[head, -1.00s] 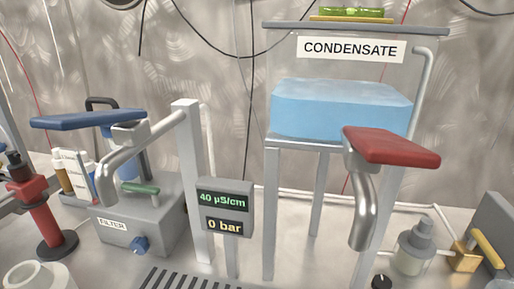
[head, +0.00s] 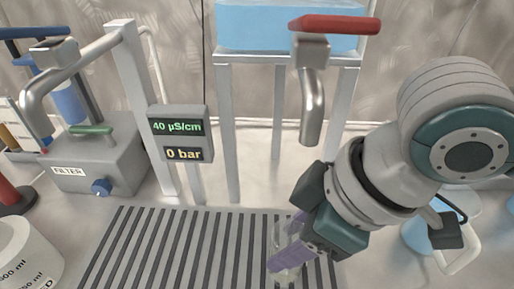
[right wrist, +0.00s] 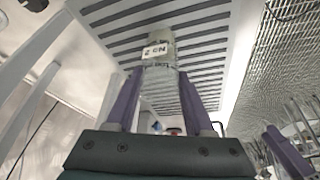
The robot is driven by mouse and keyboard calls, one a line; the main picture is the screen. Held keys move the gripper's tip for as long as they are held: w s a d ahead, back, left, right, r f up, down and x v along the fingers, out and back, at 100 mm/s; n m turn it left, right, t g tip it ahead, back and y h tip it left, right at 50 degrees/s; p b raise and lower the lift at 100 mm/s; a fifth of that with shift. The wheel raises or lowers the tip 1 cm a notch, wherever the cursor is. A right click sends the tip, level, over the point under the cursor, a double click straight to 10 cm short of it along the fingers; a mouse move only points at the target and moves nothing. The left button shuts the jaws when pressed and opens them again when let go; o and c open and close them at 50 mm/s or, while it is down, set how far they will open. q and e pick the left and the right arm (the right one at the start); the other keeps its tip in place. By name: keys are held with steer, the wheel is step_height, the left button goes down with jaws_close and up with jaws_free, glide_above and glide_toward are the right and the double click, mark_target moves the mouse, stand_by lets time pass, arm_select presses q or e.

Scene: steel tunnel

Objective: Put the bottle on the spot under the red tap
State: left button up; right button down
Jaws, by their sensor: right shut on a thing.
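The red tap has a red lever (head: 335,24) and a curved steel spout (head: 312,105) at the top middle of the head view. My right gripper (head: 288,245) is below the spout, over the slatted drain tray (head: 150,245). Its purple fingers are shut on a clear bottle (head: 284,274), low in the head view. In the right wrist view the bottle (right wrist: 160,82) is between the fingers, with a white label (right wrist: 155,51) and the slats beyond. I cannot tell whether it touches the tray. No marked spot can be made out. My left gripper is not in view.
A blue-levered tap (head: 75,65) and grey filter box (head: 100,160) stand left. A meter (head: 180,133) reading 0 bar is on a post. The tank (head: 270,28) stands on legs behind. The tray's left part is clear.

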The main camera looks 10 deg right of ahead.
steer(key=shift+c, duration=1.4)
jaws_free()
steer(key=shift+f, duration=0.1)
steer(key=shift+r, duration=0.5)
steer(key=s+r+p, duration=0.3)
steer(key=s+r, duration=0.1)
steer(key=r, duration=0.6)
steer(key=s+d+f+m+h, duration=0.3)
steer(key=s+d+f+m, duration=0.2)
steer(key=s+d+m, duration=0.3)
steer(key=shift+d+f+t, duration=0.35)
steer(key=shift+d+t, duration=0.05)
steer(key=shift+d, duration=0.25)
